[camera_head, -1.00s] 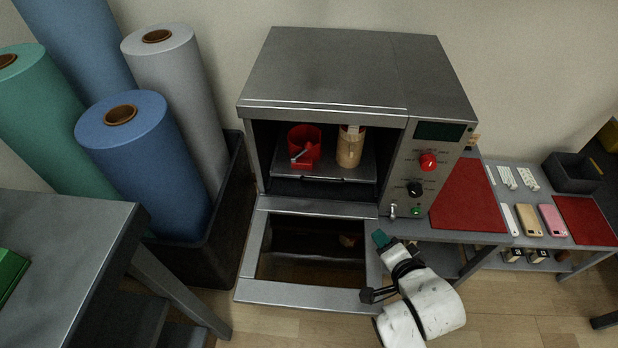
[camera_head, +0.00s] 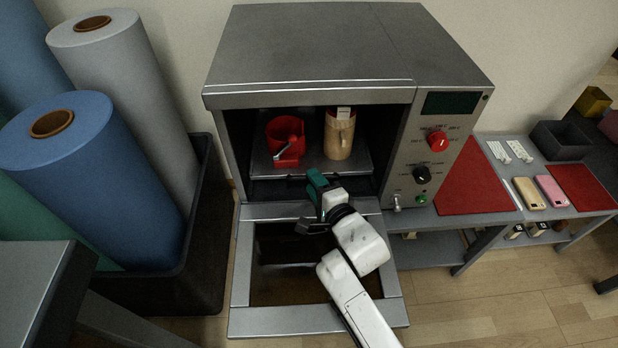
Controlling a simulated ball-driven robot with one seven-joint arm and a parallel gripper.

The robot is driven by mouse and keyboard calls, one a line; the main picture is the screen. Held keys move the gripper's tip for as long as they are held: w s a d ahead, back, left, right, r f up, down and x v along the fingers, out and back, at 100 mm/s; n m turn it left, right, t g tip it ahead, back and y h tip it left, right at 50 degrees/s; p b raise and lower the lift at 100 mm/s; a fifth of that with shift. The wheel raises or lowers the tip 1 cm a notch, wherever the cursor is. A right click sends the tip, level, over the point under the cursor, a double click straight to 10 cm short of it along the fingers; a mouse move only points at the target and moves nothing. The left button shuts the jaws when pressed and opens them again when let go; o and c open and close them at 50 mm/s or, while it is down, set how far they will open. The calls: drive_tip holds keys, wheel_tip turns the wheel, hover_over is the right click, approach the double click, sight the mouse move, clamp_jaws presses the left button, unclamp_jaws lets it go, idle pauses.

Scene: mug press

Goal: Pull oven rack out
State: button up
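The oven (camera_head: 310,60) stands open, its framed door (camera_head: 290,319) folded down in front. The grey oven rack (camera_head: 353,170) is inside the cavity. A red mug-like holder with a lever (camera_head: 285,137) stands on its left and a tan mug (camera_head: 339,136) on its right. My gripper (camera_head: 316,184), with green-tipped fingers, is at the rack's front edge, below and between the two items. From this angle I cannot tell whether it touches the rack or how far apart the fingers are.
The control panel (camera_head: 430,150) with knobs is right of the cavity. A low table with a red mat (camera_head: 476,180) and phones stands farther right. Large rolls (camera_head: 75,180) in a dark bin stand left. A grey table corner (camera_head: 35,290) is at lower left.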

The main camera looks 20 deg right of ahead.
drive_tip(key=shift+x, duration=1.65)
drive_tip(key=shift+c, duration=0.5)
clamp_jaws()
